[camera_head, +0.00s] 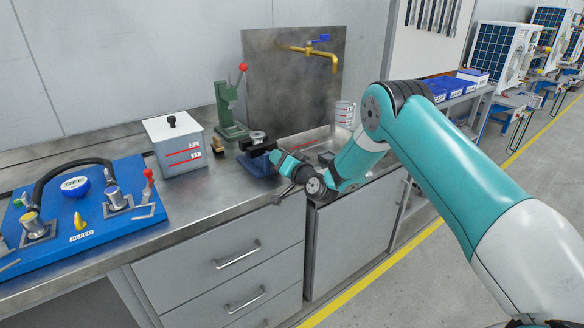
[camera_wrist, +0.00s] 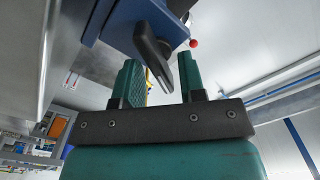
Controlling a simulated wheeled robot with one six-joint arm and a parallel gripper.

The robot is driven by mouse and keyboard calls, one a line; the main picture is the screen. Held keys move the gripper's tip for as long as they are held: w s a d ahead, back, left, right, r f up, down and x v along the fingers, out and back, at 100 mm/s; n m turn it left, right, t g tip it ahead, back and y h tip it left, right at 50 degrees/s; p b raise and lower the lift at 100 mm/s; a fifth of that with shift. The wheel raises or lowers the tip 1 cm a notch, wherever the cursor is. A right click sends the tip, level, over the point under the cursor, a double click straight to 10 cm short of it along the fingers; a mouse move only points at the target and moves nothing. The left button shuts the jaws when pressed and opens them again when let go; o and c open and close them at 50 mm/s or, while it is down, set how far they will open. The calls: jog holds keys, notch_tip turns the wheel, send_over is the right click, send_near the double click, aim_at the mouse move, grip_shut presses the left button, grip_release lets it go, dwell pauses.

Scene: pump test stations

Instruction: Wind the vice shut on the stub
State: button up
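The vice (camera_head: 258,163) stands near the front edge of the steel bench, with a blue base and dark jaws. A round metal piece, apparently the stub (camera_head: 257,137), shows at the top of its jaws. In the wrist view the vice's blue body (camera_wrist: 118,28) fills the top, with a black crank handle (camera_wrist: 152,50) hanging from its end. My gripper (camera_head: 283,162) is at the vice's right front side. In the wrist view my gripper (camera_wrist: 160,75) is open, its green fingers on either side of the handle's lower end. Gaps show beside it; contact cannot be told.
A green press (camera_head: 228,110) with a red-knobbed lever stands behind the vice. A grey box (camera_head: 178,145) and a blue panel (camera_head: 85,225) with valves lie to the left. A sink (camera_head: 315,140) with a brass tap (camera_head: 310,50) is behind my arm. Drawers (camera_head: 237,255) front the bench.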

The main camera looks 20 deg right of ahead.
jog(key=b+v, duration=1.3)
jog(key=v, duration=0.4)
jog(key=shift+b, duration=0.4)
